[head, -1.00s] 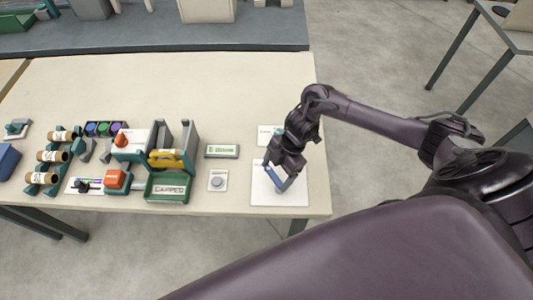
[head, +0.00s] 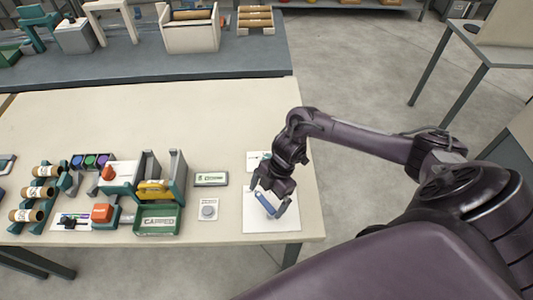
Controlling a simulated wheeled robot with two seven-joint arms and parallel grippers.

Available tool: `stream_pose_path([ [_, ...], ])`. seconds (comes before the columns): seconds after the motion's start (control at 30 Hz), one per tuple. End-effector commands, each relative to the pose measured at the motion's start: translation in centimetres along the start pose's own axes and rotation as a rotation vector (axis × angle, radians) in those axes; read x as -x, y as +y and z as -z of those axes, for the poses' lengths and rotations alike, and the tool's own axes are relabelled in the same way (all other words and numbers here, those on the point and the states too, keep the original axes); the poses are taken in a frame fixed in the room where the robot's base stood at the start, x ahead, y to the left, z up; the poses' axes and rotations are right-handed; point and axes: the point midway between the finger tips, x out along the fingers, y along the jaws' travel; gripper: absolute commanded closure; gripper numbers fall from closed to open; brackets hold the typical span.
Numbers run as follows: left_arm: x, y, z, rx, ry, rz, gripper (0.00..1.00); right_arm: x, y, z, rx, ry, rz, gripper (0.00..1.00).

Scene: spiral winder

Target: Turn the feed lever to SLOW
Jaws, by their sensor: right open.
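A small black lever (head: 68,222) stands on a white plate with a coloured strip at the front left of the table; I take it for the feed lever. Its setting marks are too small to read. My right gripper (head: 268,207) is open over a white mat (head: 285,222) at the table's right end, well to the right of the lever. A blue piece (head: 264,203) shows at its fingers; I cannot tell whether it is part of the gripper. My left gripper is out of view.
An orange-topped block (head: 102,213) stands right beside the lever plate. A green tray (head: 157,228) reading CAPPED, a grey round knob (head: 208,211) and a labelled display (head: 211,179) lie between lever and gripper. The table's back is clear.

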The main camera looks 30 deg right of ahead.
Motion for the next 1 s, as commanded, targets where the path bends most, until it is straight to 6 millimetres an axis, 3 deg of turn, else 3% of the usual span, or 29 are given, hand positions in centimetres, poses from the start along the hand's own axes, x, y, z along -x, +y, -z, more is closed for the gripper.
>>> stream_pose_path([
  [0.3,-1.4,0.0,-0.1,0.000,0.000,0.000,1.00,5.0,0.1,-0.2,0.004,-0.004,-0.004,0.00],
  [0.5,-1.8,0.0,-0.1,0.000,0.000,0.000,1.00,7.1,0.1,-0.1,0.003,-0.002,-0.003,0.00],
  [1.0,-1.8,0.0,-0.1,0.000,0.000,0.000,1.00,7.4,0.1,0.0,0.002,-0.001,-0.001,0.00],
])
